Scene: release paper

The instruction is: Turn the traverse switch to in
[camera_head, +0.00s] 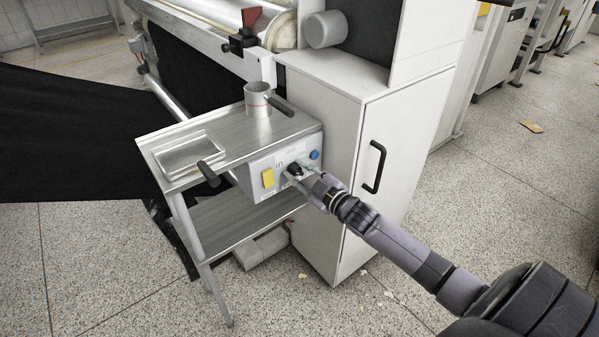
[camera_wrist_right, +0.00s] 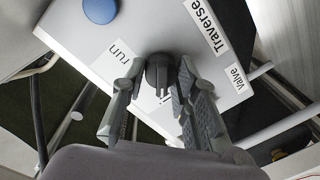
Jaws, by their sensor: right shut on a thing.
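The traverse switch is a black knob (camera_head: 294,168) on the front of a light grey control box (camera_head: 257,163). In the right wrist view the knob (camera_wrist_right: 159,70) sits between my fingertips, on a panel with "run" and "Traverse" labels (camera_wrist_right: 207,26). Another label below the knob is mostly hidden by my fingers. My right gripper (camera_head: 300,173) is shut on the knob, with one finger on each side, also in the right wrist view (camera_wrist_right: 157,80). The knob's exact pointing direction is hard to tell. My left gripper is not in view.
A blue button (camera_head: 314,154) and a yellow piece (camera_head: 268,178) are on the same box. A metal cart (camera_head: 215,150) carries a cup (camera_head: 258,98) and a tray (camera_head: 190,156). A white cabinet (camera_head: 345,200) with a black handle stands close on the right.

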